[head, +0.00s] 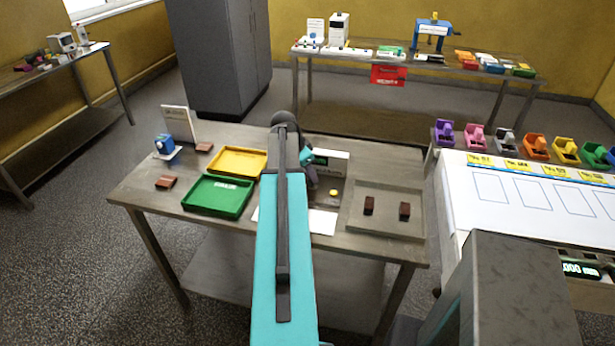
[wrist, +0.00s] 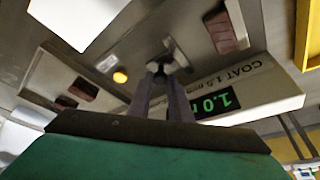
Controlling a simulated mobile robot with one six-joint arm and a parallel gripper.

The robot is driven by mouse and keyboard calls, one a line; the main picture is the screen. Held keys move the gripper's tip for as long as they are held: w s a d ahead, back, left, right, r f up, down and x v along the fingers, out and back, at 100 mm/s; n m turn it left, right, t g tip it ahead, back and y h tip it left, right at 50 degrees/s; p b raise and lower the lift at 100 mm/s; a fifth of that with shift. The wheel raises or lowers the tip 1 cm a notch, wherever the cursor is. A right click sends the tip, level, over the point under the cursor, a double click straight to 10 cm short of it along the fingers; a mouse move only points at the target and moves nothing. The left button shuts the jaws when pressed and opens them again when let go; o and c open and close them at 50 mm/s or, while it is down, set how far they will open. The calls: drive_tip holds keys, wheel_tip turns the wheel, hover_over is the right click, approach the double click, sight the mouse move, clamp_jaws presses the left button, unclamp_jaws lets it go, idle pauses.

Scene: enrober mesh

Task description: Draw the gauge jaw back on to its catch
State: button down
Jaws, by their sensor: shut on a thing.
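The gauge (wrist: 255,88) is a long white box marked "COAT 1.0", with a green lit reading (wrist: 221,102) that starts 1.0. It shows in the head view as a white block (head: 335,155) behind my arm. In the wrist view my gripper (wrist: 166,70) is shut, its fingertips meeting on a small grey metal part (wrist: 172,53) beside the gauge, which looks like the gauge jaw. The fingers cover part of it, and I cannot make out the catch. In the head view my arm hides the fingertips.
A yellow button (head: 333,193) lies near the gauge. A grey tray (head: 385,229) at right holds two brown blocks (head: 369,205). Green (head: 217,197) and yellow (head: 238,161) trays stand left of my arm. Another brown block (wrist: 225,32) lies near the gauge in the wrist view.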

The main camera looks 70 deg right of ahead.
drive_tip(key=shift+s, duration=0.35)
drive_tip(key=c, duration=1.6)
unclamp_jaws()
drive_tip(key=shift+s, duration=0.15)
drive_tip(key=shift+w, duration=0.25)
drive_tip(key=shift+r, duration=0.1)
drive_tip(key=shift+w+a+r+b, duration=0.25)
drive_tip(key=shift+w+r+b, duration=0.05)
drive_tip(key=shift+r, duration=0.3)
drive_tip(key=shift+b+v, duration=1.6)
drive_tip(key=shift+v, duration=4.5)
drive_tip(key=shift+s, duration=0.15)
